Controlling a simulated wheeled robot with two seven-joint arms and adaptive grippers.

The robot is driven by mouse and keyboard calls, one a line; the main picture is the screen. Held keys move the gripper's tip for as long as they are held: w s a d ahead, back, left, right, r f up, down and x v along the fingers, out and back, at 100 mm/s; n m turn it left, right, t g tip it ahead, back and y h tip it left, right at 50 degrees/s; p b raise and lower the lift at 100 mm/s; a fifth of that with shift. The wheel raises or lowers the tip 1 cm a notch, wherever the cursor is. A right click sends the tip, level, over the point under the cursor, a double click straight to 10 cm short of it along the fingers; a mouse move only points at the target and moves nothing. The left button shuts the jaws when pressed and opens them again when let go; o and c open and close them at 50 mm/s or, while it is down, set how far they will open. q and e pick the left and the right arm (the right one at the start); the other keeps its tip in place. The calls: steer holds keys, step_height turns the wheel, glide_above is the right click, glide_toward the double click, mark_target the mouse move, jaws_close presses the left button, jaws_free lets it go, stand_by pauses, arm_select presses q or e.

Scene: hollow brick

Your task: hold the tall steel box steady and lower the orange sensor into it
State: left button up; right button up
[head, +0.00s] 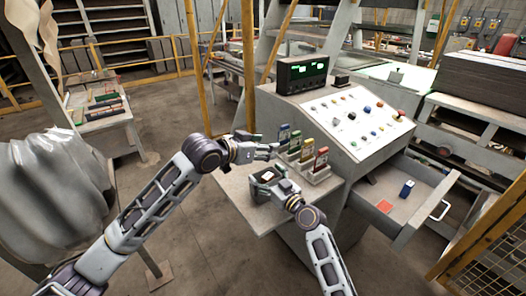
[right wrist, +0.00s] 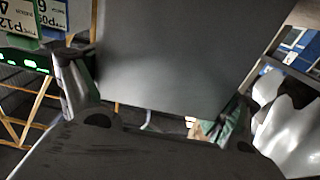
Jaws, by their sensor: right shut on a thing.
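My right gripper (head: 270,183) is at the near part of the console's shelf, shut on a dark grey box-like thing (head: 262,175), which I take for the steel box. In the right wrist view a broad flat grey face of the box (right wrist: 180,50) fills the space between the fingers of my right gripper (right wrist: 155,105). A small pale patch shows at its top in the head view. My left gripper (head: 268,150) is just behind and above it, beside the card rack. Its fingers are too small to judge. I cannot make out the orange sensor.
Upright coloured cards (head: 307,152) stand in a rack just right of the grippers. The sloping control panel (head: 350,120) rises behind. An open drawer (head: 400,215) at right holds a blue item (head: 407,188) and a flat red-orange piece (head: 385,206). The shelf's front (head: 240,205) is clear.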

steer(key=o, duration=1.1)
steer(key=shift+c, duration=0.2)
steer(key=shift+s+d, duration=0.1)
steer(key=shift+s, duration=0.05)
steer(key=shift+v, duration=5.85)
steer(key=shift+f, duration=0.1)
